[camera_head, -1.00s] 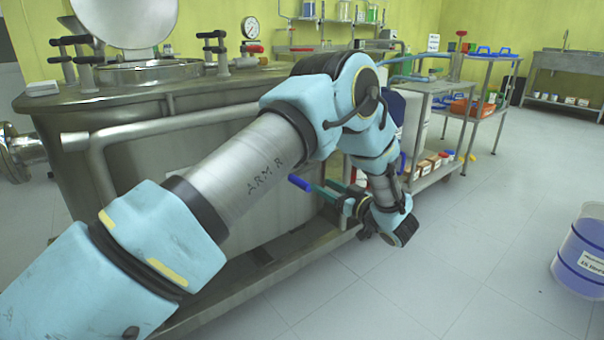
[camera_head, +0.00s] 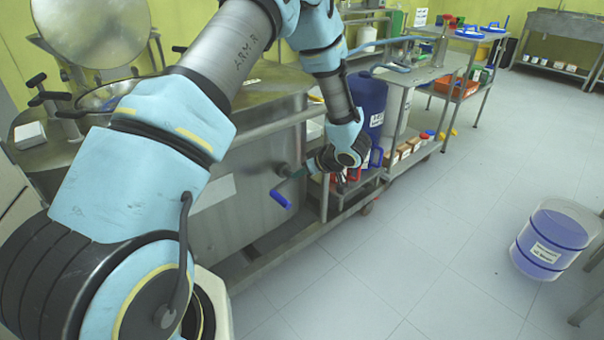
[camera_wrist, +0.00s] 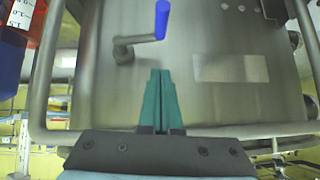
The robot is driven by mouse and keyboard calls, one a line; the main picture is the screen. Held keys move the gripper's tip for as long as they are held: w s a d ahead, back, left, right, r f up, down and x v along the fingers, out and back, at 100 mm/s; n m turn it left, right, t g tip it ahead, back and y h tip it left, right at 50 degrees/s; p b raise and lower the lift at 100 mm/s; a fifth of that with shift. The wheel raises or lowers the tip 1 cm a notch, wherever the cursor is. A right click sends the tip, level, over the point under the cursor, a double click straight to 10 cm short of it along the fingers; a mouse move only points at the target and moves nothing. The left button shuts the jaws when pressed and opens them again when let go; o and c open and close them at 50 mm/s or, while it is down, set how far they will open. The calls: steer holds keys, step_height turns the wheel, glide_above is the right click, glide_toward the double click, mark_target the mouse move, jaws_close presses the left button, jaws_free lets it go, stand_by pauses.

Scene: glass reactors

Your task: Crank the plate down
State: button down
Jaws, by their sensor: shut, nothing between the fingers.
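A crank with a blue handle (camera_head: 281,199) sticks out from the side of the steel vessel (camera_head: 255,140). In the wrist view the blue handle (camera_wrist: 161,20) stands at the end of a grey crank arm (camera_wrist: 138,40), which joins a round hub (camera_wrist: 122,53). My gripper (camera_wrist: 160,72) has its green fingers pressed together and empty, pointing at the vessel wall below and right of the hub. In the head view my gripper (camera_head: 297,173) is right of the crank, apart from the blue handle. I cannot tell which part is the plate.
A steel rail (camera_head: 285,125) runs along the vessel side near my gripper. A blue container (camera_head: 368,100) stands on a cart behind my wrist. A tub of blue liquid (camera_head: 553,240) stands at the right. The floor between is clear.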

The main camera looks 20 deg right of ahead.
glide_above(278, 195)
steer(key=s+d, duration=0.2)
steer(key=s, duration=0.1)
step_height(278, 195, down, 6)
steer(key=shift+f, duration=0.2)
step_height(278, 195, down, 3)
steer(key=shift+w+a+f+p, duration=0.15)
steer(key=shift+f+p, duration=0.05)
steer(key=shift+p, duration=0.2)
steer(key=shift+f, duration=0.45)
steer(key=shift+w+a+f, duration=0.1)
steer(key=shift+f, duration=0.05)
